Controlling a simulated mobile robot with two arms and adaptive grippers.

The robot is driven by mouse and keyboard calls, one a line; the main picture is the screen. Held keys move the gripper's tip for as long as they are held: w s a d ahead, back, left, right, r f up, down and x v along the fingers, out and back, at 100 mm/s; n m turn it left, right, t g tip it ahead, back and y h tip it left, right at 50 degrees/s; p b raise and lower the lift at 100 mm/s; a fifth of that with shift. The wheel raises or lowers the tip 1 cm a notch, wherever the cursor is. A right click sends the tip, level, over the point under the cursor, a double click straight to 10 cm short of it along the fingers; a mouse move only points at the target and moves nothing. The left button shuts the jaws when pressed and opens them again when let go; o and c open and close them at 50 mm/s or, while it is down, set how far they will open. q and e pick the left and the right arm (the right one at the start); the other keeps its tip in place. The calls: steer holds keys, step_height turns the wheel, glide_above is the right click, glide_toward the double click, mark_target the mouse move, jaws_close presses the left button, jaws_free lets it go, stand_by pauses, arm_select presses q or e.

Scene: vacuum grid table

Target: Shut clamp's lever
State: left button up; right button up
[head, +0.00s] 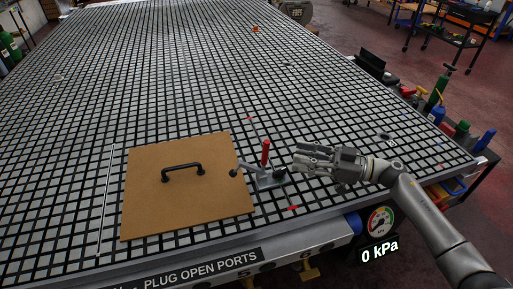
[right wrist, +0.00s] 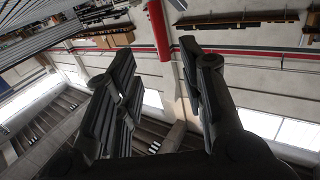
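The clamp (head: 268,181) sits on the grid table at the right edge of a wooden board (head: 215,205). Its red lever (head: 265,152) stands upright, and its arm with a dark tip reaches left over the board's edge. My right gripper (head: 299,161) is just right of the lever, fingers pointing left towards it, with a gap between. My left gripper is in no view.
The board carries a black handle (head: 182,168). A pale strip (head: 106,200) lies left of it. A gauge (head: 380,220) reading 0 kPa hangs at the table's front edge. Small red pieces (head: 292,208) lie near the clamp. The grid table (head: 190,60) behind is mostly clear.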

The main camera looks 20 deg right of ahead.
mark_target(265, 165)
steer(key=p+x, duration=0.2)
steer(key=x, duration=0.8)
steer(key=shift+a, duration=0.25)
jaws_close()
